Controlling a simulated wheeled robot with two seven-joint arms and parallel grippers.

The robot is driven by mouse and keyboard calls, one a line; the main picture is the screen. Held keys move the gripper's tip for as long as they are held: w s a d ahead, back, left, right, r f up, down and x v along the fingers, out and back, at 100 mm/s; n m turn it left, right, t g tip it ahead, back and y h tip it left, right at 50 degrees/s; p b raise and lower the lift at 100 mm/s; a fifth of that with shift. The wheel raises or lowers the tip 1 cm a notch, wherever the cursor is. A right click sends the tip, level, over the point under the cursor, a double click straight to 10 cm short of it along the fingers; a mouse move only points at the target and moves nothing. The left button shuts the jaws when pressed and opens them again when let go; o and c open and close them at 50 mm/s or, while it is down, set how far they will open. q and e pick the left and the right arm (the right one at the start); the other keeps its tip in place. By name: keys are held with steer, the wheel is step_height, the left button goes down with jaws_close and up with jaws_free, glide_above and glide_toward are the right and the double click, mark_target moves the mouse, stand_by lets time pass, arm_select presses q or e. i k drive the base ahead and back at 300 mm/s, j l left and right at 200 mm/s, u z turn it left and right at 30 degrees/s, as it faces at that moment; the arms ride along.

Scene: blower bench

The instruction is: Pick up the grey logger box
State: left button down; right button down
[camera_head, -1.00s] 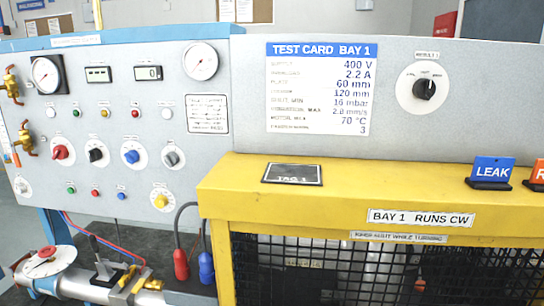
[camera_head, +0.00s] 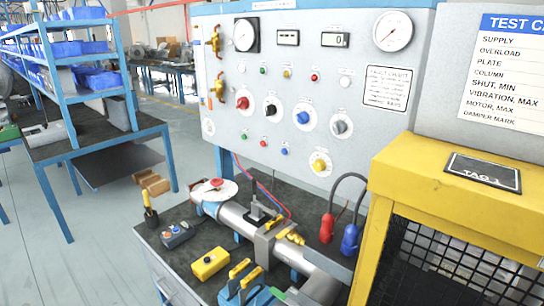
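A small dark grey box (camera_head: 178,235) with coloured buttons lies on the bench top, left of the pipe. I cannot tell whether it is the logger box. Another plain grey box (camera_head: 121,112) stands on the side bench at the left, beneath the blue shelves. Neither of my grippers shows in the head view.
A yellow box (camera_head: 210,263), a tool with a yellow handle (camera_head: 150,212) and a blue holder with yellow-handled tools (camera_head: 245,286) crowd the bench. The silver pipe (camera_head: 240,217) and yellow guard (camera_head: 440,180) stand right. Open floor (camera_head: 105,250) separates the benches.

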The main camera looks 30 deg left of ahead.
mark_target(186, 230)
steer(key=k+j+u, duration=0.1)
steer(key=u, duration=1.65)
steer(key=i+j+z, duration=0.15)
steer(key=z, duration=0.35)
steer(key=i+j+z, duration=0.15)
steer(key=z, duration=0.35)
steer(key=j+z, duration=0.45)
steer(key=i+l, duration=0.05)
steer(key=l, duration=0.05)
